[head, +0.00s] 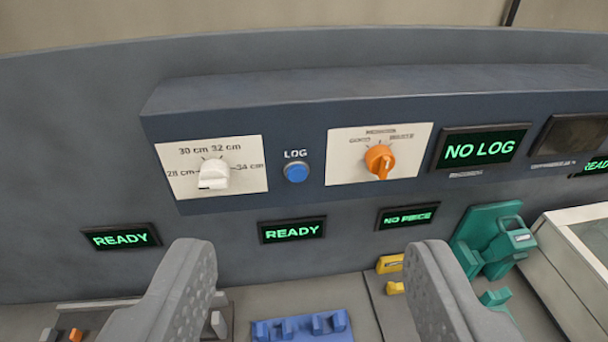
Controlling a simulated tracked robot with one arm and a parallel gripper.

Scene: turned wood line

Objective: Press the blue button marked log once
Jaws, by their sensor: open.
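The blue button (296,172) is small and round, set in the dark blue-grey panel under the word LOG. It stands between two white dial plates. My gripper (312,262) is open and empty, with its two grey fingers low in the picture, one on each side. The button shows above and between the fingertips, and nothing touches it. A display (482,148) at the panel's right reads NO LOG in green.
A white knob (213,175) with cm marks is left of the button, an orange knob (379,160) right. Displays below read READY (292,230) and NO PIECE (407,215). A blue fixture (302,326), yellow blocks (390,264) and a green device (492,242) stand below.

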